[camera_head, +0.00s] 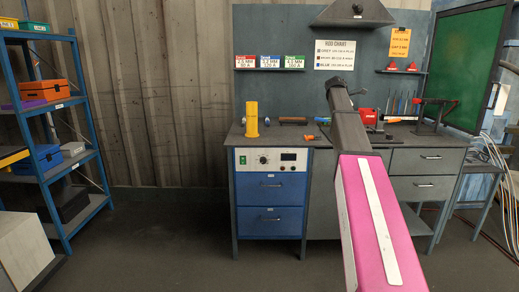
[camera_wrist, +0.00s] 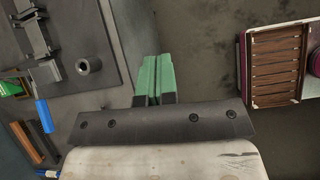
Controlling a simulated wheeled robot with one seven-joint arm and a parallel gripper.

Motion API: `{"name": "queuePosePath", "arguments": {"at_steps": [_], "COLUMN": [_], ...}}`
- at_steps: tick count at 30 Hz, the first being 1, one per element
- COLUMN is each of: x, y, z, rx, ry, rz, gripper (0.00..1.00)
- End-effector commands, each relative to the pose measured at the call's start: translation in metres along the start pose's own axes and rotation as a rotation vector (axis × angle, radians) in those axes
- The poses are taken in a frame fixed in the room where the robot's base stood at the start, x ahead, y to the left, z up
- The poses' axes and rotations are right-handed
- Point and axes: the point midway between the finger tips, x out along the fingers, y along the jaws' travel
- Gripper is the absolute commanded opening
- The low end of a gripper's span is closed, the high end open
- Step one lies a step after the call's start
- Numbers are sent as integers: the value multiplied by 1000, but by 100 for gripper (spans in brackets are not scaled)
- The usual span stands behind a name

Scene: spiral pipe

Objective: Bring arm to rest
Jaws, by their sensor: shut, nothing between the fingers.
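My gripper (camera_wrist: 154,78) shows in the wrist view as two green fingers pressed side by side. It is shut and empty. It hangs clear of the things in that view, to the right of a dark grey surface with metal parts. In the head view my pink and grey arm reaches up in front of the workbench (camera_head: 275,142); I cannot make out the gripper there.
The bench bears a yellow cylinder (camera_head: 252,119) and a red tool (camera_head: 434,104). Blue shelves (camera_head: 88,150) stand at the left. In the wrist view a dark metal ring (camera_wrist: 89,65) lies left and a slatted wooden box (camera_wrist: 276,63) right. Floor left of the bench is clear.

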Motion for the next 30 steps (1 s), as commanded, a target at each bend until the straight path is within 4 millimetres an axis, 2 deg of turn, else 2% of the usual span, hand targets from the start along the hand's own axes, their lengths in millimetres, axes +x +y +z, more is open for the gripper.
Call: {"name": "queuePosePath", "arguments": {"at_steps": [8,13,21,26,30], "x": [43,82,152,184,208], "y": [-28,-60,-141,-197,-250], "z": [-60,-116,-229,-287,-333], "rx": [116,241,538,728,897], "ry": [56,115,246,317,369], "rz": [8,5,-48,-109,-182], "gripper": [0,0,0,0,0]}}
